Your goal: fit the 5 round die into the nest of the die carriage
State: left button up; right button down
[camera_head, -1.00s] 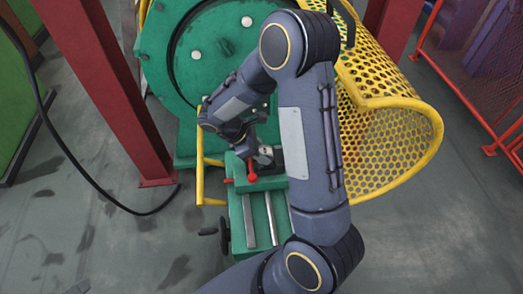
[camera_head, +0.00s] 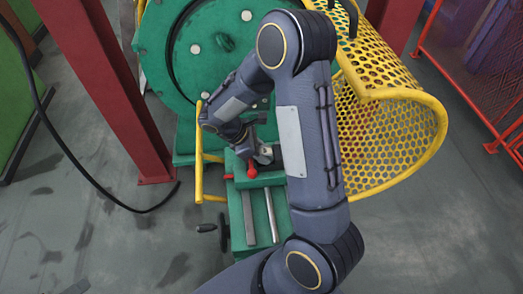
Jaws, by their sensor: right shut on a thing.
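My right arm reaches down and forward across the middle of the view. Its gripper (camera_head: 247,150) is at the green die carriage (camera_head: 270,181), just above a red-knobbed lever (camera_head: 252,170). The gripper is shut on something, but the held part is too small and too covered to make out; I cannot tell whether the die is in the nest. A small pale metal piece (camera_head: 265,154) shows right of the fingers, at the carriage top. The nest itself is not clearly visible. My left gripper is out of view.
The green round plate (camera_head: 205,50) of the machine stands behind the carriage. A yellow perforated guard (camera_head: 393,140) curves on the right. A red post (camera_head: 110,90) stands left. Two rails (camera_head: 249,218) and a handwheel (camera_head: 224,232) are in front. Yellow bars (camera_head: 199,160) stand left of the carriage.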

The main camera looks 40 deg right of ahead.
jog(key=c, duration=0.8)
grip_release()
jog(key=shift+f, duration=0.1)
jog(key=shift+c, duration=0.2)
jog(key=v, duration=0.8)
jog(key=shift+p, duration=0.4)
jog(key=shift+s+r, duration=0.1)
jog(key=shift+r, duration=0.15)
jog(key=s+a+r+m+t+y+p, duration=0.3)
jog(key=s+r+m+t+y, duration=0.1)
jog(key=s+r+m, duration=0.3)
jog(key=s+a+r+m+t+y+p, duration=0.3)
jog(key=s+r+m, duration=0.4)
jog(key=s+r, duration=0.3)
jog(key=a+t+y, duration=0.1)
jog(key=y, duration=0.1)
jog(key=shift+t+y, duration=0.4)
